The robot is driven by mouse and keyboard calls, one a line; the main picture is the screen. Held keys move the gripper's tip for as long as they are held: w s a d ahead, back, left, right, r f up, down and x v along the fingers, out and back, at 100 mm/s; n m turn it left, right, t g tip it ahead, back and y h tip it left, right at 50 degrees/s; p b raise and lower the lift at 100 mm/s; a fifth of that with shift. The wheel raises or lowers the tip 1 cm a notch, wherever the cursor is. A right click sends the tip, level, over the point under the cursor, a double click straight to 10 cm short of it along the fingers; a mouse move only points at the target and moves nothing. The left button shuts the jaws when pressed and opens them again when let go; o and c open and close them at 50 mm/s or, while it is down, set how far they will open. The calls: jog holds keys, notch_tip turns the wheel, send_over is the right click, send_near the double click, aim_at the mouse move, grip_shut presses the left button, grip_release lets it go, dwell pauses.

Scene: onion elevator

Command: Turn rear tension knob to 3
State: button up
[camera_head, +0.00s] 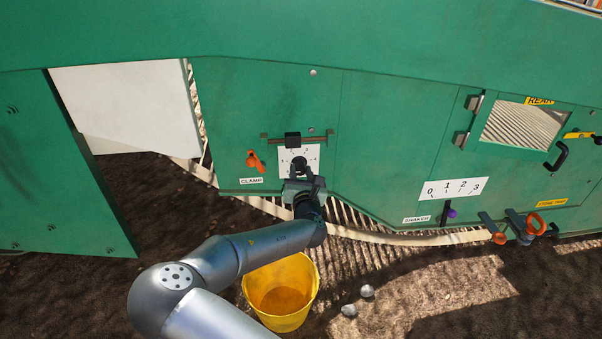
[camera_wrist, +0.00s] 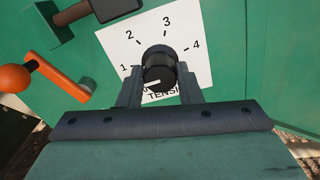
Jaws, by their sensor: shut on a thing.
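The tension knob (camera_wrist: 159,66) is black and round, on a white dial plate (camera_wrist: 203,72) marked 1, 2, 3 and 4, with partly hidden "TENSION" lettering below. A white line shows on the knob's lower left; I cannot tell exactly which number it indicates. My gripper (camera_wrist: 160,84) is shut on the knob, with one finger on either side of it. In the head view, my gripper (camera_head: 303,180) reaches the knob (camera_head: 299,163) from below, on the green machine panel. The fingers hide part of the plate's lower edge.
An orange clamp lever (camera_head: 255,161) is left of the plate, and a dark latch block (camera_head: 292,139) is just above it. A yellow bucket (camera_head: 281,291) stands below my arm. The shaker lever (camera_head: 447,212) and other orange handles (camera_head: 537,224) are to the right.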

jog(key=m, duration=0.7)
jog(key=shift+f, duration=0.1)
jog(key=m+b, duration=0.1)
jog(key=m, duration=0.5)
jog(key=shift+d+m, duration=0.1)
jog(key=shift+m, duration=0.2)
jog(key=m+b, duration=0.2)
jog(key=m, duration=0.3)
jog(key=shift+f+b, duration=0.2)
jog(key=shift+b, duration=0.2)
jog(key=shift+m+b, duration=1.4)
jog(key=shift+m, duration=1)
jog(key=shift+r, duration=0.1)
jog(key=o, duration=1)
jog(key=shift+c, duration=0.2)
jog(key=shift+s, duration=0.15)
